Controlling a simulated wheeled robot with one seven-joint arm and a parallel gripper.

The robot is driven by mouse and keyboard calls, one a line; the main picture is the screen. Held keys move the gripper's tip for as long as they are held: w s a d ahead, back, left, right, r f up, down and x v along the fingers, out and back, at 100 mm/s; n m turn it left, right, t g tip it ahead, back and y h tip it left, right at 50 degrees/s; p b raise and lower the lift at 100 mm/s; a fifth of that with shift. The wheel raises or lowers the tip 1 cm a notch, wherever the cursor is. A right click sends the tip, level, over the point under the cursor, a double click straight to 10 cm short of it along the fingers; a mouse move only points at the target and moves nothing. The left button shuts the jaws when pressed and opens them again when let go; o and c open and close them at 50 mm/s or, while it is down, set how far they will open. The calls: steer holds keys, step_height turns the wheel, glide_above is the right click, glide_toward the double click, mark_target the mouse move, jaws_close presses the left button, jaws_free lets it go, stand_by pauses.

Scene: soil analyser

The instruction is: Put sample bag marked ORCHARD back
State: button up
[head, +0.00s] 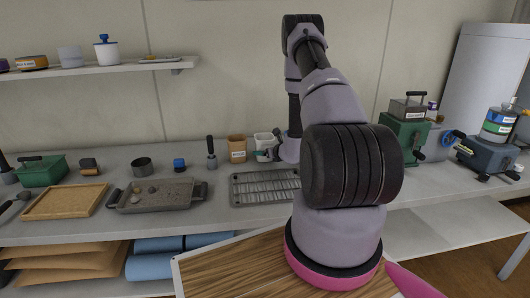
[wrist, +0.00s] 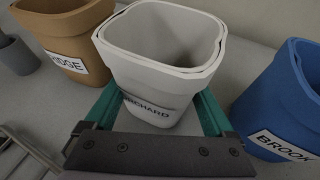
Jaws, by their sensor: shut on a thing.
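The white sample bag marked ORCHARD (wrist: 160,50) is an open-topped pouch with its label facing my wrist camera. My gripper (wrist: 158,108) is shut on it, with a teal finger on each side of its body. In the head view the white bag (head: 262,141) is at the back of the bench, and my gripper (head: 272,153) is at its right side, partly covered by my arm. I cannot tell whether the bag's base touches the bench.
A blue bag marked BROOK (wrist: 290,100) stands close on the right. In the head view, a metal rack (head: 262,188) lies in front, and a tray with stones (head: 155,203) is further left.

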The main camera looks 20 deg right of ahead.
steer(key=o, duration=1.2)
steer(key=shift+f, duration=0.1)
steer(key=shift+o, duration=0.2)
